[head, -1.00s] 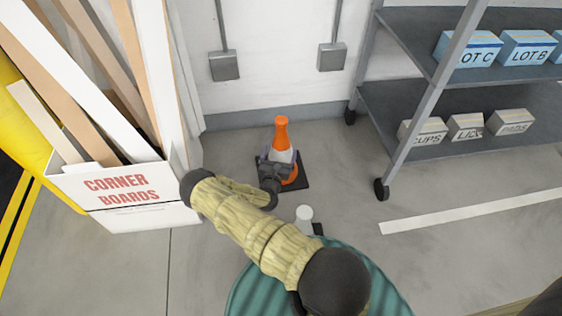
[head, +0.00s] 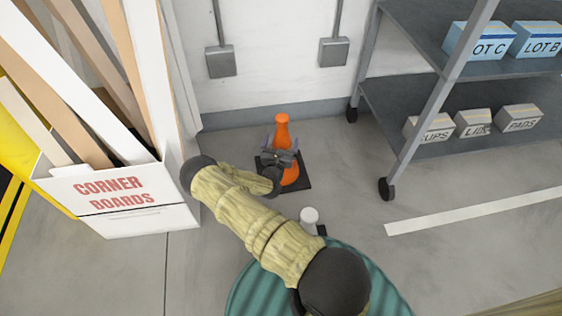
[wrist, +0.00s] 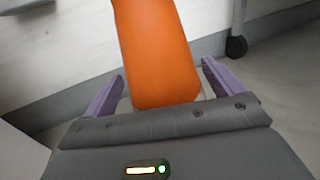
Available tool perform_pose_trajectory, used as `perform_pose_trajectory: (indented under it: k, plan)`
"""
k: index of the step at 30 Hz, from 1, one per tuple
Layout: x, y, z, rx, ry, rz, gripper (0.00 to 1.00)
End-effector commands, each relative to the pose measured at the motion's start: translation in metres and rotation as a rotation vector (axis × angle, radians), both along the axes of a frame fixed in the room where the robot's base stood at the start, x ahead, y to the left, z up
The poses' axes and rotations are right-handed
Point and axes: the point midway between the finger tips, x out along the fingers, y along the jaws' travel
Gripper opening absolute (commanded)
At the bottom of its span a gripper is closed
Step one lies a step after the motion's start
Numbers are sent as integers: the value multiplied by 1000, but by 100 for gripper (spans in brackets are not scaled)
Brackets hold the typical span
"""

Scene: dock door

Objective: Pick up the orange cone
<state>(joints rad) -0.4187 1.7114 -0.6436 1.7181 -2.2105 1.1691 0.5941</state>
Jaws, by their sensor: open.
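The orange cone (head: 283,128) stands upright on its dark square base (head: 303,183) on the floor, near the back wall. A pale band round its middle shows only partly behind my gripper. My gripper (head: 281,142) is open at the cone's front, with its fingers pointing toward the wall. In the wrist view the orange cone (wrist: 158,55) rises between the two purple fingers of my gripper (wrist: 163,85), with a gap on each side. The cone's base is outside the wrist view.
A white box (head: 130,215) of corner boards stands left of the cone. A wheeled shelf rack (head: 430,110) with boxes stands to the right, its caster (head: 386,189) on the floor. Two grey wall boxes (head: 221,61) hang behind. The floor between cone and rack is clear.

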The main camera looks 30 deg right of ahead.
Motion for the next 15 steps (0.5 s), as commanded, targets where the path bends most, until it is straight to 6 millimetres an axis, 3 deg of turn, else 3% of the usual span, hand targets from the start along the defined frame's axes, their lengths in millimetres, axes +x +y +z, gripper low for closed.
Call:
perform_pose_trajectory:
  k: [11,15]
  plan:
    - [-1,-2,0,1,1,-3,92]
    - [0,-1,0,1,1,-1,64]
